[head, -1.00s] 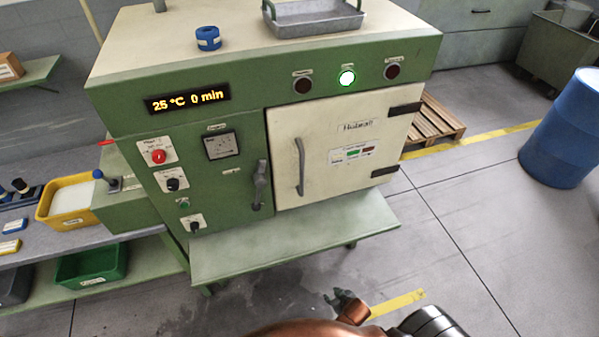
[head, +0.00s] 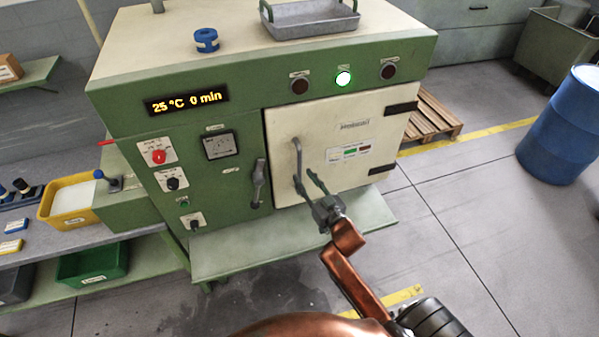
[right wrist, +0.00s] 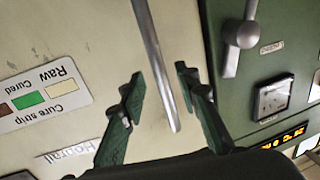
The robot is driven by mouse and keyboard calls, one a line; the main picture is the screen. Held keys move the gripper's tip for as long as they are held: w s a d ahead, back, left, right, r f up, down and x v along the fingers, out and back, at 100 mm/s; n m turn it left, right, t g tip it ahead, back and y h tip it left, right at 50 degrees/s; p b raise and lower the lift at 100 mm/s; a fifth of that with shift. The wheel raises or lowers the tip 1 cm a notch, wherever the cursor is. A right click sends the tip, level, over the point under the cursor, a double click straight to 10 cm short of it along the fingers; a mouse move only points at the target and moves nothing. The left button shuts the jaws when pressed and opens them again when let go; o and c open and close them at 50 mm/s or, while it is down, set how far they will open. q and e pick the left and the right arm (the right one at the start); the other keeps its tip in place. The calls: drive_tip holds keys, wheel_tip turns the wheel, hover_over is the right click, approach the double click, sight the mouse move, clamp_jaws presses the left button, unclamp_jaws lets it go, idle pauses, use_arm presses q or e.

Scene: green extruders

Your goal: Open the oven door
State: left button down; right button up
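The oven (head: 115,105) is a green cabinet with a cream door (head: 370,140) at its front right. The door is shut, with dark hinges on its right side. A grey vertical bar handle (head: 298,160) is near its left edge. My right gripper (head: 304,176) is open at the handle's lower part. In the right wrist view the handle (right wrist: 152,55) runs between the two spread fingers of my right gripper (right wrist: 160,76), with gaps on both sides. A grey lever (head: 258,184) is on the green panel left of the door. My left gripper is not in view.
A green shelf (head: 230,255) juts out below the door. A metal tray (head: 312,22) and a blue ring-shaped item (head: 207,40) are on the oven top. A blue drum (head: 565,130) and a wooden pallet (head: 432,118) stand at right. The floor in front right is clear.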

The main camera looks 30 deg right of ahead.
sight(301, 174)
drive_tip(key=shift+w+d, duration=0.1)
drive_tip(key=shift+w, duration=1.8)
drive_tip(key=shift+c, duration=0.5)
clamp_jaws()
